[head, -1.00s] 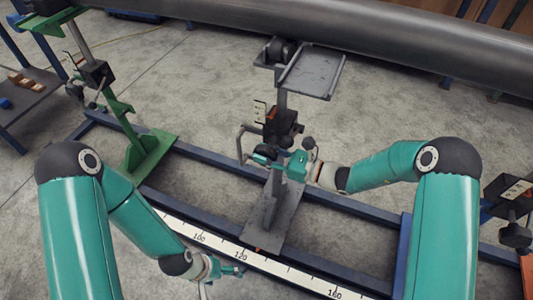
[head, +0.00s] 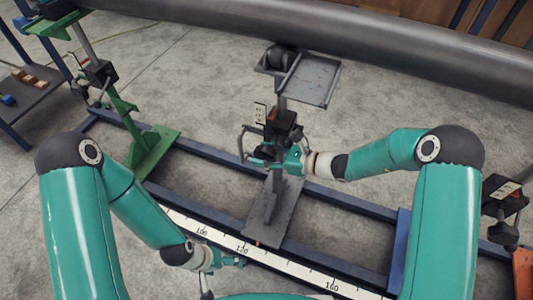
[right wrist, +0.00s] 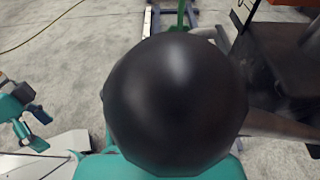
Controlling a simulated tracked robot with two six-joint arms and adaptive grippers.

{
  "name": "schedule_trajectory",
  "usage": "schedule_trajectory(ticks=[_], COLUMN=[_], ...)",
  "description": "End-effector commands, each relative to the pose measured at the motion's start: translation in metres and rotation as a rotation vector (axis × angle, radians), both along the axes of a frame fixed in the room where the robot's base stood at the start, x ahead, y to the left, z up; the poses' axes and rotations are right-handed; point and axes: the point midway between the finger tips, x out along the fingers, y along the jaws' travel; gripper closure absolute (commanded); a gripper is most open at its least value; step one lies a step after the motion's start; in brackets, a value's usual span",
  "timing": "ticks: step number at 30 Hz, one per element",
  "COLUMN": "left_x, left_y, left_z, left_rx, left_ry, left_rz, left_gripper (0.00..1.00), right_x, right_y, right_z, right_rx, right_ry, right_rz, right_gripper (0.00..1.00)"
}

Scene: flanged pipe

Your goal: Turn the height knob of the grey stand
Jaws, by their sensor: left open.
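The grey stand (head: 268,215) is in the middle of the head view, with a flat plate and roller on top. A dark block (head: 284,125) with a bent grey handle (head: 241,143) sits on its post. My right gripper (head: 263,153) is at the post, just below this block; its fingers are hard to make out against the dark parts. In the right wrist view a large black ball knob (right wrist: 175,105) is very close to the camera and hides the fingertips. My left gripper (head: 243,262) is open and empty, low over the ruler; it also shows in the right wrist view (right wrist: 38,128).
A white ruler (head: 290,268) runs along the blue rail frame (head: 340,200). A green stand (head: 150,150) is at left, another dark knob block (head: 505,200) at right. A large grey pipe (head: 380,45) spans the back.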

Motion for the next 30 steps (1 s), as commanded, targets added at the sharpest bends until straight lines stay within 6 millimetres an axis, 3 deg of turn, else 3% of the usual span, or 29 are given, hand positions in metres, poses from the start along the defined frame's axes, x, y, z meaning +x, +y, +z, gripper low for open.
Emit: schedule_trajectory(ticks=[11,24,30], left_x=[0.000,0.000,0.000], left_y=[0.000,0.000,0.000], left_z=[0.001,0.001,0.000], left_rx=[0.000,0.000,0.000], left_ry=[0.000,0.000,0.000], left_rz=[0.000,0.000,0.000], left_gripper=[0.15,0.15,0.15], right_x=[-0.001,-0.031,-0.041], right_y=[-0.007,-0.078,-0.102], right_z=[0.002,0.020,0.027], right_rx=[0.001,0.000,0.001], right_ry=[-0.001,0.000,0.000], right_rz=[-0.004,-0.006,-0.003], right_gripper=[0.46,0.46,0.46])
